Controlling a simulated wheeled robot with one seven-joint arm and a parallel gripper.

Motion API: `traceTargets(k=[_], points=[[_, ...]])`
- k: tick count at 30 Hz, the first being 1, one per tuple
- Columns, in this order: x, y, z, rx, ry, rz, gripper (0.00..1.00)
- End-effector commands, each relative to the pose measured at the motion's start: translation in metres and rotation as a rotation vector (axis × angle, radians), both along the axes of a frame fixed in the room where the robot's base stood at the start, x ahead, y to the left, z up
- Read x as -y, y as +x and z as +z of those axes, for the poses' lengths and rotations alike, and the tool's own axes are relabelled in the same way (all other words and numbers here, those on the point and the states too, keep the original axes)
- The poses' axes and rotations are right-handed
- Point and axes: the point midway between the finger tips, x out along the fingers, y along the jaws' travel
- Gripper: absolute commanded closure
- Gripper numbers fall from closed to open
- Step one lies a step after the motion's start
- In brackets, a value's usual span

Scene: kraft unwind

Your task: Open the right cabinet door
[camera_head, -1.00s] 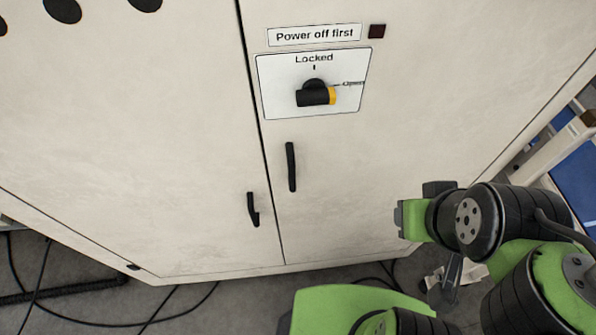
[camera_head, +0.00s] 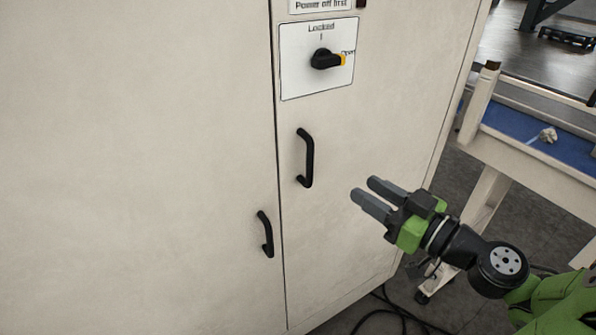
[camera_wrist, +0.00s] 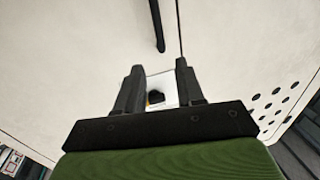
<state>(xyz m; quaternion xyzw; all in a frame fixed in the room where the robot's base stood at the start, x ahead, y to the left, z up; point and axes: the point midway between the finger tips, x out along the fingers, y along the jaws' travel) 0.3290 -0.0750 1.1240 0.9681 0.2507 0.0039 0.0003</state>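The right cabinet door (camera_head: 350,220) is beige and looks closed, with a thin dark seam along its left edge. Its black bar handle (camera_head: 306,158) is upright near that seam, and a handle shows in the wrist view (camera_wrist: 157,25). Above it, a black knob (camera_head: 325,59) with a yellow tip points right, toward "Open". My gripper (camera_head: 362,187) is open and empty, right of the handle and apart from it, fingers pointing left. In the wrist view, the knob's white plate shows between the parted fingers (camera_wrist: 160,66).
The left door (camera_head: 180,150) has a lower black handle (camera_head: 265,234) close to the seam. A workbench with a blue top (camera_head: 510,120) stands to the right of the cabinet. Dark cables (camera_head: 395,312) lie on the floor in front.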

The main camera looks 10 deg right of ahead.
Motion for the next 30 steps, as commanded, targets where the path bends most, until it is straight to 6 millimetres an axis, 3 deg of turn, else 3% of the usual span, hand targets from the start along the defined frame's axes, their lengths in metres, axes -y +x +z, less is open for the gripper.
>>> traceTargets(k=[10,21,30], points=[[-0.028,0.043,0.000,-0.002,-0.006,0.012,0.62],[-0.070,0.119,0.003,-0.005,-0.002,0.009,0.62],[-0.076,0.133,0.001,-0.005,-0.002,0.003,0.62]])
